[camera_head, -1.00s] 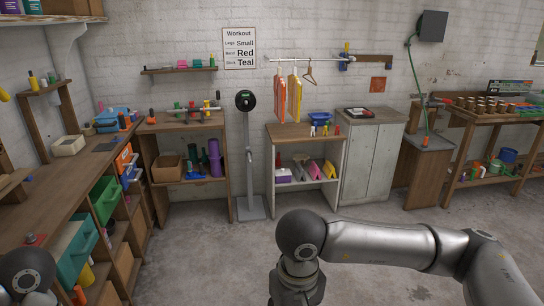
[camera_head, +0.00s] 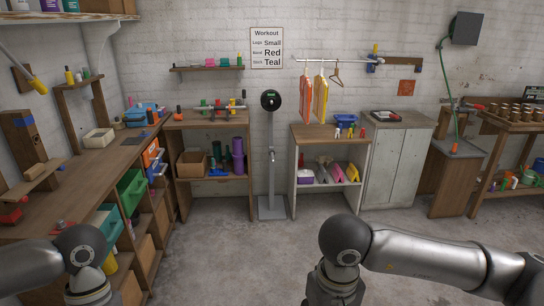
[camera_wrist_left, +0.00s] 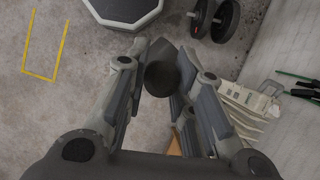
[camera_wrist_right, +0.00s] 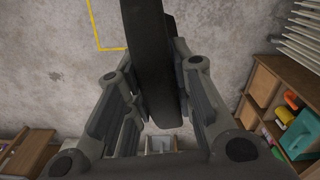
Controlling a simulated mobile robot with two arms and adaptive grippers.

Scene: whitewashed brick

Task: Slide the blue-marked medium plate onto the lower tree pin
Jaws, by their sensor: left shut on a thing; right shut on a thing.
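In the right wrist view my right gripper (camera_wrist_right: 155,75) is shut on a thick black plate (camera_wrist_right: 145,20), seen nearly edge-on and reaching past the top of the picture. In the left wrist view my left gripper (camera_wrist_left: 165,55) is shut on a dark rounded thing (camera_wrist_left: 160,78); only part of it shows between the fingers, so I cannot tell what it is. No blue mark shows on either held thing. I cannot make out the tree or its lower pin in any view. Both grippers are outside the head view, where only arm links show.
Black round weights (camera_wrist_left: 215,18) and a dark-topped angular thing (camera_wrist_left: 125,12) are on the floor in the left wrist view. A workbench (camera_head: 100,175) runs along the left wall. A stand with a round black head (camera_head: 270,100) stands against the back wall. The middle floor is clear.

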